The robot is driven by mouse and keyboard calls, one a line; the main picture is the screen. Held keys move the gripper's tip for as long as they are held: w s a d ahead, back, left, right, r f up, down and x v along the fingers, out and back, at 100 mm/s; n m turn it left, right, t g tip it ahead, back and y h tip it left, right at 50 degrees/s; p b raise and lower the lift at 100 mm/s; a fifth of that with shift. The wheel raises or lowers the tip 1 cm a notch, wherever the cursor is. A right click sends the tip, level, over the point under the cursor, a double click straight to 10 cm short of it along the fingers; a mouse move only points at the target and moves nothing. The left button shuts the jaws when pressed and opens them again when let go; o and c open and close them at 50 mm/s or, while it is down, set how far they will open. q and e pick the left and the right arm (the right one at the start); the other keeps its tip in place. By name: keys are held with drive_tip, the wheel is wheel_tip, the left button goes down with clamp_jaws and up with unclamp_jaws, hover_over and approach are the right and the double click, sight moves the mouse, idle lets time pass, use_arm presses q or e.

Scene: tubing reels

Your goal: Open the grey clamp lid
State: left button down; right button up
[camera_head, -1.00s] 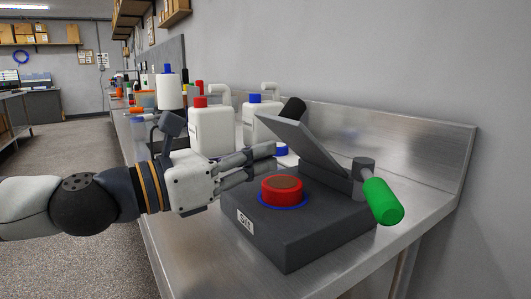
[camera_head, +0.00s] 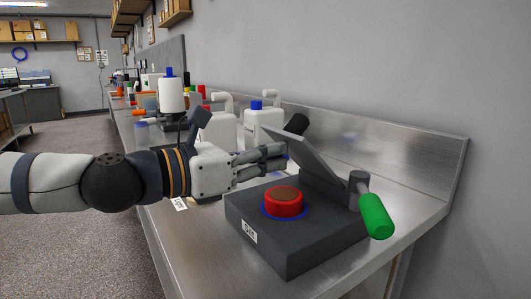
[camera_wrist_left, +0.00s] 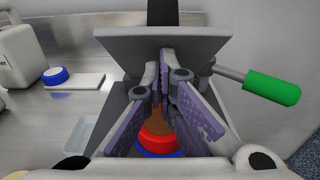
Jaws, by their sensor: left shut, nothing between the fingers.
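The grey clamp lid (camera_head: 312,158) stands tilted up on its hinge above the dark grey clamp base (camera_head: 305,235). In the left wrist view the lid (camera_wrist_left: 165,47) lies across the top, ahead of the fingers. A red ring with a brown top (camera_head: 284,202) sits in a blue ring on the base. My left gripper (camera_head: 286,154) is shut and empty beside the raised lid, above the back left of the base. In the left wrist view its fingertips (camera_wrist_left: 166,62) are close to the lid; I cannot tell if they touch. My right gripper is not in view.
A green handle (camera_head: 376,215) sticks out at the right of the clamp. White jugs (camera_head: 217,132) stand behind my gripper on the steel bench (camera_head: 415,195). A wall rises behind the bench. The front right of the bench is clear.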

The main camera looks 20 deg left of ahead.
sight(293, 126)
use_arm(q)
drive_tip(key=shift+w+d+r+p, duration=0.1)
drive_tip(key=shift+d+r+p, duration=0.15)
drive_tip(key=shift+r+p, duration=0.65)
drive_tip(key=shift+w+d+r, duration=0.15)
drive_tip(key=shift+w+r, duration=0.1)
drive_tip(key=shift+r, duration=0.1)
drive_tip(key=shift+w+d+r, duration=0.45)
drive_tip(key=shift+w+r, duration=0.05)
drive_tip(key=shift+w, duration=0.15)
drive_tip(key=shift+w+d+r, duration=0.45)
drive_tip(key=shift+w+r, duration=0.05)
drive_tip(key=shift+w, duration=0.15)
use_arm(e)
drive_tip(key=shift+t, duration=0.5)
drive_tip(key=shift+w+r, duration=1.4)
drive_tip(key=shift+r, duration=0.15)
use_arm(q)
drive_tip(key=shift+f, duration=0.1)
